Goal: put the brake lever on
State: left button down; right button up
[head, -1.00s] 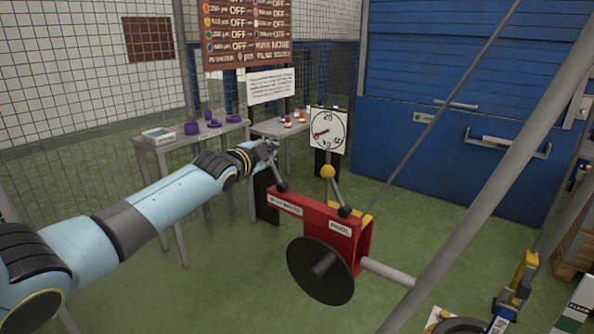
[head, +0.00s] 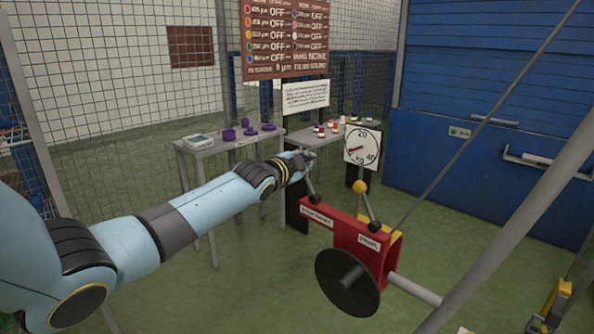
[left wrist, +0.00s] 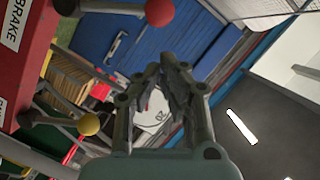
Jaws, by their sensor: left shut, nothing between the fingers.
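The red winch housing (head: 347,236) stands in the middle of the head view, its labels seeming to read brake and pawl. The brake lever (head: 311,185) rises from its left end; its top is hidden by my left gripper (head: 306,158). In the left wrist view the brake lever's red knob (left wrist: 160,12) is beside the fingertips, outside the jaws. My left gripper (left wrist: 172,64) is shut and empty there; I cannot tell whether it touches the knob. The pawl lever's yellow knob (head: 359,188) also shows in the left wrist view (left wrist: 88,124). My right gripper is out of view.
A black disc (head: 347,283) is on the housing's near side. A round dial (head: 362,148) stands behind it. A grey table (head: 200,146) with purple pieces is behind my left arm. A slanted grey pole (head: 512,240) crosses the right side.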

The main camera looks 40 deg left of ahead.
pick_arm(q)
jog(key=b+v, duration=0.1)
jog(key=v, duration=0.9)
jog(key=shift+r+b, duration=0.15)
jog(key=shift+b, duration=0.25)
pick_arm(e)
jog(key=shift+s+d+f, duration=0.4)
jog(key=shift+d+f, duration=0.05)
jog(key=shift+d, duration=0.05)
